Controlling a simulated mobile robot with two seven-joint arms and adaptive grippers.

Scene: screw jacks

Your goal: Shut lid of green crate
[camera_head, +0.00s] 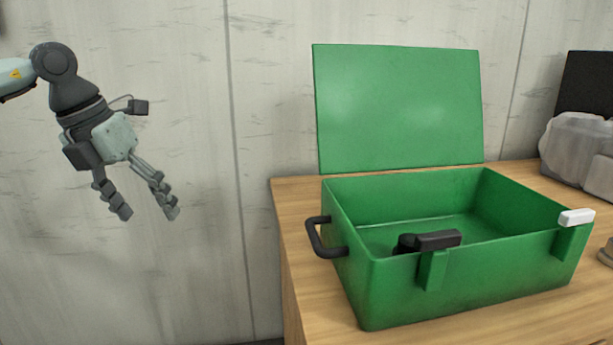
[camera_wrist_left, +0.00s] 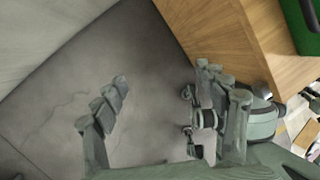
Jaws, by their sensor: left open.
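The green crate (camera_head: 460,290) stands on a wooden table in the head view. Its lid (camera_head: 398,110) is raised, standing nearly upright at the crate's back edge. A white piece (camera_head: 577,217) sits at the front right corner. A dark handle (camera_head: 322,240) is on the left side. My left gripper (camera_head: 147,214) is open and empty, left of the crate and apart from it. Its spread fingers show in the left wrist view (camera_wrist_left: 165,95). My right gripper is not seen.
The wooden table (camera_head: 296,270) has its left edge just beside the crate. A pale wall is behind. The space between my left gripper and the table is free.

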